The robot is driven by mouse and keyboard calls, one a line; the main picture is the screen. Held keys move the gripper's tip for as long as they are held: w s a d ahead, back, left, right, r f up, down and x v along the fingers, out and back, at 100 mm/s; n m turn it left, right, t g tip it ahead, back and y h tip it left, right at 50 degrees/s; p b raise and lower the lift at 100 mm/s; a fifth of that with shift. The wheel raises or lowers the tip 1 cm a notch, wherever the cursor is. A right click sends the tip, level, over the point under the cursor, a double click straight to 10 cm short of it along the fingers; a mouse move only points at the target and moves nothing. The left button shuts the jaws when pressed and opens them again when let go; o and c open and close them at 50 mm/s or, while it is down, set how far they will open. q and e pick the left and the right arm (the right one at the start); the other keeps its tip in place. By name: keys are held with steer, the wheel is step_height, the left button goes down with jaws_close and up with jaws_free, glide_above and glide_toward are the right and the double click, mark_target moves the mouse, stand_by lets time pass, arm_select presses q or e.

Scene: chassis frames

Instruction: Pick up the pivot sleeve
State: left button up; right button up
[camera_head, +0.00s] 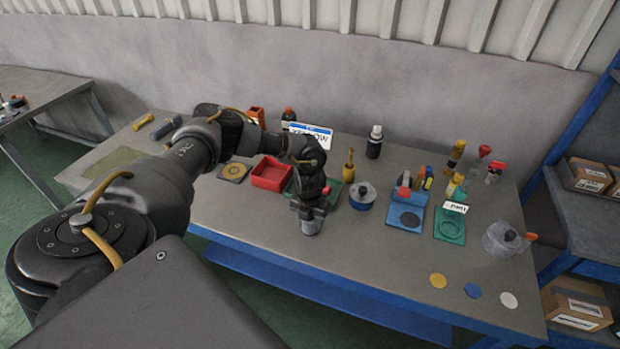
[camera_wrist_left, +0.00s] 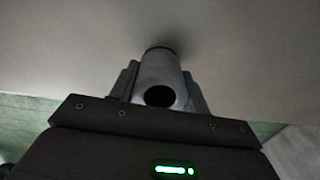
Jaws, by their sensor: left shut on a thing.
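The pivot sleeve (camera_head: 310,227) is a short grey metal cylinder below my left gripper (camera_head: 308,213), near the middle of the workbench. In the left wrist view the sleeve (camera_wrist_left: 158,75) shows as a hollow grey tube with a dark round bore. It sits between the two fingers of my left gripper (camera_wrist_left: 157,88), which is shut on it. The far end of the sleeve is close to the grey bench surface; I cannot tell whether it touches. My right gripper is not in view.
A red tray (camera_head: 272,174) stands left of the gripper. Several coloured discs lie near the right front edge. The bench front is mostly clear.

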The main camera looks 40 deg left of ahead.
arm_select(q)
steer(key=shift+r, duration=0.1)
steer(key=shift+w+r+b, duration=0.1)
steer(key=shift+r+b, duration=0.45)
steer(key=shift+b, duration=0.2)
steer(key=shift+r+b, duration=0.65)
steer(key=shift+r, duration=0.15)
steer(key=s+d+r+b, duration=0.2)
steer(key=s+d+r, duration=0.6)
steer(key=s+r, duration=0.2)
steer(key=shift+s, duration=0.9)
